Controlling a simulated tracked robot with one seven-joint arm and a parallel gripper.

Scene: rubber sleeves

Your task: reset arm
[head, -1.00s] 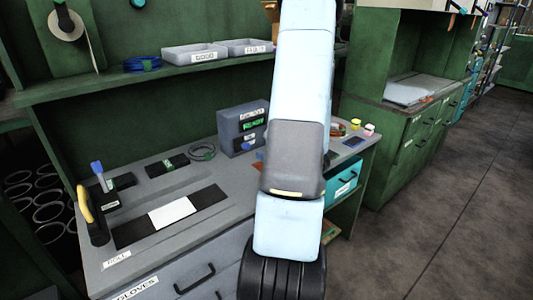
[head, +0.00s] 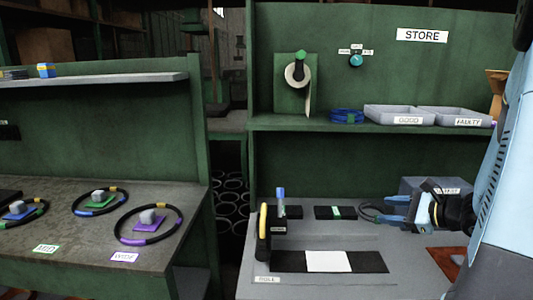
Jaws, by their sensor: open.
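My arm (head: 500,170) comes down along the right edge of the head view. My gripper (head: 384,209) points left, with its two blue fingers apart and nothing seen between them. It shows over the right part of the grey bench, in front of the grey labelled box (head: 432,186), which it partly hides. I cannot tell how high above the bench the gripper is.
The bench (head: 400,275) holds a black strip with a white patch (head: 327,261), a yellow-handled tool (head: 263,232) and a blue-topped item (head: 281,200). Above are GOOD (head: 398,114) and FAULTY (head: 455,117) trays. The left table (head: 60,235) bears several rings (head: 148,224).

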